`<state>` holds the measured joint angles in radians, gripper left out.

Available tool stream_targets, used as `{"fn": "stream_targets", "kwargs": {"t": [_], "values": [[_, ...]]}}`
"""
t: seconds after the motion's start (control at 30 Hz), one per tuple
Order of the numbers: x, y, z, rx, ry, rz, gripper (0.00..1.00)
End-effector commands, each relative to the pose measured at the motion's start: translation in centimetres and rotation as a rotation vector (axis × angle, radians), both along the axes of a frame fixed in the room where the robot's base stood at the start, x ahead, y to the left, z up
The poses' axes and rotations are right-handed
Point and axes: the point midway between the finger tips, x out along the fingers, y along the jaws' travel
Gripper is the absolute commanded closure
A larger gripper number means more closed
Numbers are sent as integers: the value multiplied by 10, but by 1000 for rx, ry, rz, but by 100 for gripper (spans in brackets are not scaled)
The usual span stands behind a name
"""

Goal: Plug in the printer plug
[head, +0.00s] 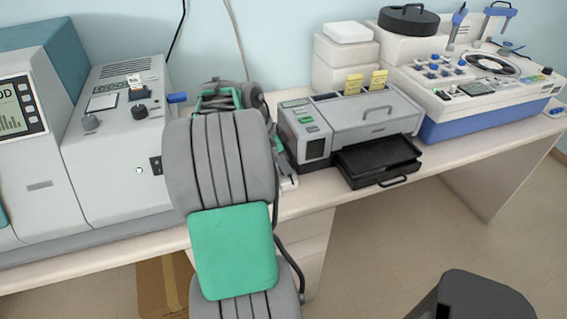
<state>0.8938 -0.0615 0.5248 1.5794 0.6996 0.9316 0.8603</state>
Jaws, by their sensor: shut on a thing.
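The grey boxy machine (352,128) on the bench, right of my arm, looks like the printer. It has a small button panel, yellow slips on top and a black tray pulled out at the front. My grey and green arm reaches over the bench just left of it and fills the middle of the view. My gripper's fingertips are hidden behind the arm, so I cannot see what lies between them. The printer plug and its socket are not visible.
A large grey machine (115,180) with knobs stands close on the left. A blue and white analyser (480,110) and stacked white boxes (343,68) stand at the right and back. Thin cables hang on the wall. Bare bench front (308,200) shows below the printer.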

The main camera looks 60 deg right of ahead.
Motion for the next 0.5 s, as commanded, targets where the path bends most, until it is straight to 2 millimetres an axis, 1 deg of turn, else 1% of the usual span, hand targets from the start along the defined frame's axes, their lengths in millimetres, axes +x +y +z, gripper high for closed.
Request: {"fn": "stream_targets", "kwargs": {"t": [0.2, 0.5], "values": [[0, 0, 0, 0, 0, 0, 100], [0, 0, -6, 0, 0, 1, 100]]}}
